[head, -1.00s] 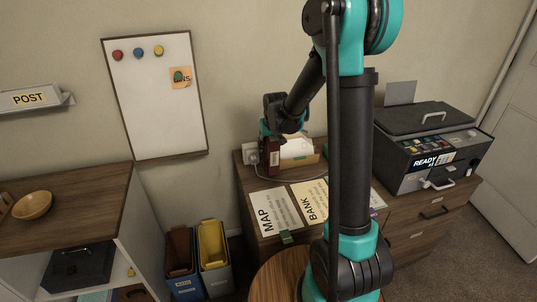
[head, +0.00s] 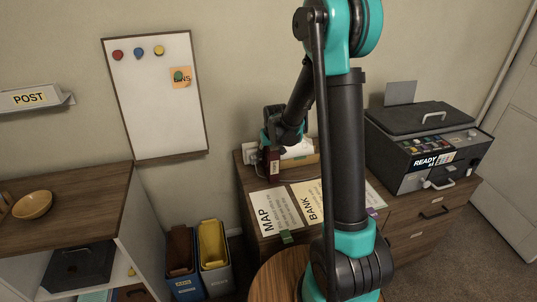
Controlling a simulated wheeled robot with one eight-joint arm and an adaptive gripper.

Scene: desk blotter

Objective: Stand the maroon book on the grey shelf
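The maroon book (head: 272,166) is upright over the back left of the wooden desk cabinet, with a pale label on its edge. My gripper (head: 270,149) is around its upper part and appears shut on it, though the fingers are small and partly hidden. I cannot tell whether the book's lower end touches the desk top. A pale grey wall shelf (head: 66,99) with a POST sign is at the far left of the head view, well away from my gripper.
An organiser with white papers (head: 300,150) stands just right of the book. MAP (head: 272,212) and BANK (head: 310,203) sheets lie in front. A printer (head: 430,150) is at right. A whiteboard (head: 160,110) hangs between desk and shelf. Bins (head: 213,255) stand below.

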